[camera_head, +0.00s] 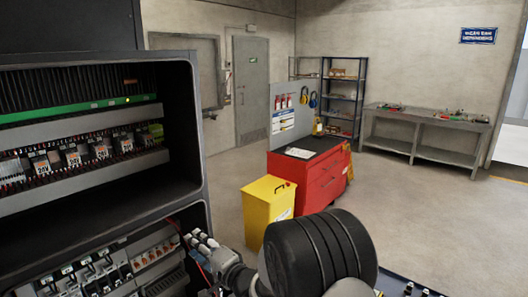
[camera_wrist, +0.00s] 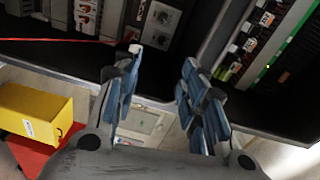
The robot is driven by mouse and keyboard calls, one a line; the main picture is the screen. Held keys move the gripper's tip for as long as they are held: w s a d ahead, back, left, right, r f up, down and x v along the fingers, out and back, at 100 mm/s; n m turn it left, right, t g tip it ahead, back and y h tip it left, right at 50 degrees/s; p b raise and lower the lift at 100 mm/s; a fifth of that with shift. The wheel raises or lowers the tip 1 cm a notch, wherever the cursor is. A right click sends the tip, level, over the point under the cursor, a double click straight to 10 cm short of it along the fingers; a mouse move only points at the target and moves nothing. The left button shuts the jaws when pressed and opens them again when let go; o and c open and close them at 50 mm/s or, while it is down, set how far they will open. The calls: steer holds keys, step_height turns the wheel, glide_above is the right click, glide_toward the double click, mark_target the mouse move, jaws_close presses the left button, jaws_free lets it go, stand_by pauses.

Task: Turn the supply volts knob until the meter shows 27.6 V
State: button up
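My gripper (camera_wrist: 161,62) is open in the wrist view, with its two blue-padded fingers apart and nothing visible between them. Ahead of the fingertips, inside a dark cabinet, is a small grey panel with round dials or knobs (camera_wrist: 163,17). Its lettering is too small to read, so I cannot tell whether the supply volts knob is among them. The fingers appear apart from this panel. In the head view my gripper is at the bottom, beside the cabinet's lower bay, partly hidden by my arm. No meter reading for volts can be made out in either view.
The open electrical cabinet (camera_head: 196,140) fills the left, with rows of modules and thin red wires. A yellow bin (camera_head: 266,205) and a red tool cart (camera_head: 318,178) stand to its right. A grey workbench (camera_head: 425,120) is at the back. The floor between is clear.

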steer(key=d+r+n+t+h+b, duration=0.1)
steer(key=d+r+n+h+b, duration=0.2)
steer(key=d+h, duration=0.7)
steer(key=s+d+r+g+h+b, duration=0.1)
steer(key=s+d, duration=0.4)
steer(key=d, duration=0.2)
steer(key=s+d+r+g+b, duration=0.1)
steer(key=s+d, duration=0.3)
steer(key=d, duration=0.4)
steer(key=s+d+f+n+g+h+b, duration=0.1)
steer(key=s+d+f+n+g+b, duration=0.1)
steer(key=s, duration=1.2)
steer(key=s+d+f+n+g+b, duration=0.1)
steer(key=s+d+f+g, duration=0.3)
steer(key=s, duration=1)
steer(key=shift+f+n+h+b, duration=0.4)
steer(key=shift+f+n, duration=0.3)
steer(key=shift+f, duration=0.2)
steer(key=shift+d, duration=0.1)
